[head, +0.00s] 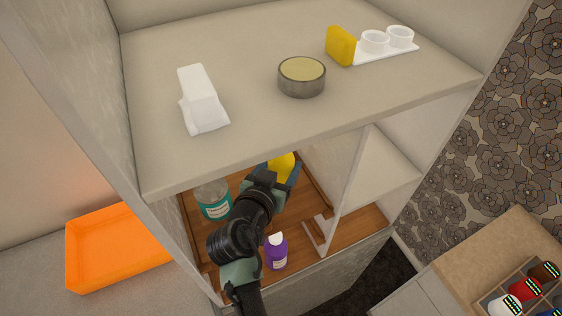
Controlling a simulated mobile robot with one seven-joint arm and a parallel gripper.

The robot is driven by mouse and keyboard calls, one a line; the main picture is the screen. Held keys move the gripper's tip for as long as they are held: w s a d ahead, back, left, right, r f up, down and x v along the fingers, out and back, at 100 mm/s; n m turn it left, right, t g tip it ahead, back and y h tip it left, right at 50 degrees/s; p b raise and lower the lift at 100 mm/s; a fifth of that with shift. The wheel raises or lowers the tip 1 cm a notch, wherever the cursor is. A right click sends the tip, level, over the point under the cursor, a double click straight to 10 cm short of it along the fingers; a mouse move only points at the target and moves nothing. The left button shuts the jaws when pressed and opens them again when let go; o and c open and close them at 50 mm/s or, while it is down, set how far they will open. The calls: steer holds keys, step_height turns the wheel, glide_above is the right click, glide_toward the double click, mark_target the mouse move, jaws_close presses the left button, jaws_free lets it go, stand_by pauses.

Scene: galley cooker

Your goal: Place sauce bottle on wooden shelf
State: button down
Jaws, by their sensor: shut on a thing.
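My gripper (277,172) reaches into the open compartment under the pale top. It is shut on a yellow bottle (281,166), which looks like the sauce bottle. Only part of the bottle shows between the fingers; its base is hidden, so I cannot tell whether it touches the wood. The wooden shelf (313,188) is the brown floor of this compartment. A teal-labelled jar (214,202) stands on it to the left of my gripper. A purple bottle with a white cap (276,252) stands nearer, to the right of my arm.
The pale top (240,110) overhangs the compartment. It holds a white packet-like object (200,98), a round tin (302,77), a yellow block (340,46) and white cups (375,42). A white divider (347,185) bounds the right side. An orange tray (110,250) lies at left.

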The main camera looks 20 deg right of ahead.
steer(key=shift+c, duration=0.2)
jaws_free()
steer(key=shift+f, duration=0.1)
steer(key=shift+r, duration=0.2)
steer(key=b+v, duration=0.5)
steer(key=v, duration=0.6)
steer(key=shift+s+a+f, duration=0.1)
steer(key=shift+s, duration=0.1)
steer(key=shift+s+a+r, duration=0.15)
steer(key=shift+s+r, duration=0.05)
steer(key=shift+s, duration=0.05)
